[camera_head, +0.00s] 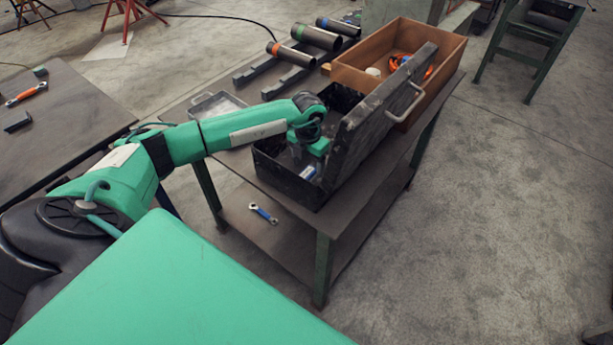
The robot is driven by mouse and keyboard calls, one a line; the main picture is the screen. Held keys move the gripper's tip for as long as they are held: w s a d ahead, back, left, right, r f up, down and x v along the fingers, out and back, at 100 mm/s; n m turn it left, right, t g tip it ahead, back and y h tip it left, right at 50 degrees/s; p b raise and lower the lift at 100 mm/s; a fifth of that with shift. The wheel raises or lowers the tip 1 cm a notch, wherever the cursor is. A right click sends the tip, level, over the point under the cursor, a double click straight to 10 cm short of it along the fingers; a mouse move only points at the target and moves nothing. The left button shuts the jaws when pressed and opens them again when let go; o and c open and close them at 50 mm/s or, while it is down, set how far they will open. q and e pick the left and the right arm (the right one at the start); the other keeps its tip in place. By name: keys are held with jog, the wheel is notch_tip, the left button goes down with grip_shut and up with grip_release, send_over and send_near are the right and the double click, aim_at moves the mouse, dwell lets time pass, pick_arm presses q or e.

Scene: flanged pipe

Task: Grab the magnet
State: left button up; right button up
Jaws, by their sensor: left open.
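My left arm reaches in from the left, and my left gripper (304,152) is down inside the open black toolbox (284,187) on the table. The gripper is open; its fingertips are mostly hidden by the wrist and the box walls. A small blue and white object (308,172) lies in the box just below the gripper. I cannot tell whether it is the magnet, and no other magnet can be made out. My right gripper is not in view.
The toolbox's raised lid (368,125) stands along its right side. Behind it is a wooden crate (445,58) with orange items. Several pipes (315,37), dark bars and a metal tray (216,105) lie on the table. A blue wrench (263,213) lies on the lower shelf.

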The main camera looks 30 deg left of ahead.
aim_at(306, 172)
pick_arm(q)
jog(key=f, duration=0.1)
jog(key=f+p, duration=0.2)
jog(key=f, duration=0.1)
jog(key=shift+s+a, duration=0.1)
jog(key=shift+s, duration=0.2)
jog(key=shift+f, duration=0.3)
jog(key=c, duration=1.3)
jog(key=shift+c, duration=0.2)
jog(key=shift+r, duration=0.15)
